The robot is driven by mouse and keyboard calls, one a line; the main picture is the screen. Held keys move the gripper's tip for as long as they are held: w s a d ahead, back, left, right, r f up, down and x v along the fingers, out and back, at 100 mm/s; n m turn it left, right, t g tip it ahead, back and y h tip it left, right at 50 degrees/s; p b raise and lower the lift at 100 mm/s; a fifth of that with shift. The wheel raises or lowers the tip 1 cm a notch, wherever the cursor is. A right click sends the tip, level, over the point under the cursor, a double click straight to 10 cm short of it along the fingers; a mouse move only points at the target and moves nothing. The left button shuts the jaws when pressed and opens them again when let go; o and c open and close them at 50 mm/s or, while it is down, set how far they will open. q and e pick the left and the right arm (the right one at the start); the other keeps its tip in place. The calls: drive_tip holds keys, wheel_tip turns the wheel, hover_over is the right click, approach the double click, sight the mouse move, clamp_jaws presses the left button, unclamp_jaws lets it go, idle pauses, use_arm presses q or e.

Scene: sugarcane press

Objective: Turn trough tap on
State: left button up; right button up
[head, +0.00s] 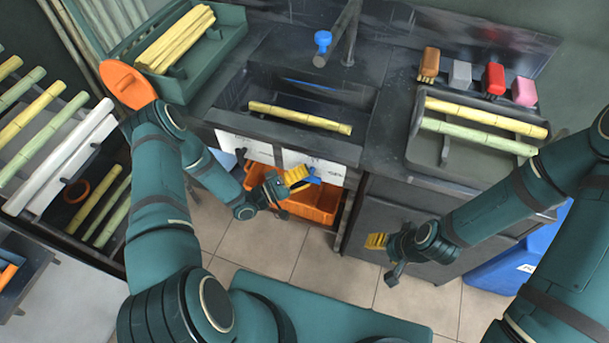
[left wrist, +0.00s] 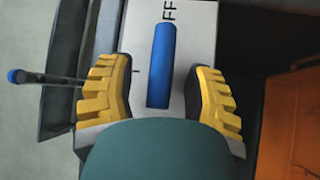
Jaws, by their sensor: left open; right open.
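A blue bar-shaped tap handle (left wrist: 161,65) stands on a white panel (left wrist: 190,30) with the letters "FF" beside it in the left wrist view. My left gripper (left wrist: 165,75) is open, with its yellow fingers on either side of the handle and a visible gap on each side. In the head view, my left gripper (head: 294,176) is at the front of the sink trough (head: 250,122), and part of the blue handle (head: 313,178) shows beside its fingers. My right gripper (head: 377,241) is open and empty in front of the dark cabinet.
A yellow cane (head: 300,117) lies across the trough. A faucet with a blue knob (head: 323,41) stands behind it. An orange crate (head: 318,205) sits under the panel. A dark lever with a blue tip (left wrist: 16,76) is left of the gripper. Brushes and sponges (head: 461,75) stand on the right counter.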

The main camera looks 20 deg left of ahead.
use_arm(q)
clamp_jaws()
drive_tip(key=shift+r, duration=0.1)
idle(0.3)
drive_tip(key=shift+r+m+g+y+p, duration=0.3)
drive_tip(key=shift+m+g+y+p, duration=0.55)
drive_tip(key=shift+m, duration=0.25)
drive_tip(key=m+g+y+p, duration=0.1)
drive_tip(key=m+y+p, duration=0.1)
drive_tip(key=y, duration=0.1)
drive_tip(key=shift+d+r+m+g, duration=0.15)
drive_tip(key=shift+r+m+g, duration=0.1)
drive_tip(key=shift+m+g, duration=0.15)
drive_tip(key=shift+d+m+y+p, duration=0.1)
drive_tip(key=shift+m+y+p, duration=0.35)
drive_tip(key=shift+y, duration=0.2)
drive_tip(key=shift+d+m+g+y+p, duration=0.1)
drive_tip(key=shift+m+g+y+p, duration=0.15)
drive_tip(key=shift+m+y+p, duration=0.6)
drive_tip(key=shift+y+b, duration=0.35)
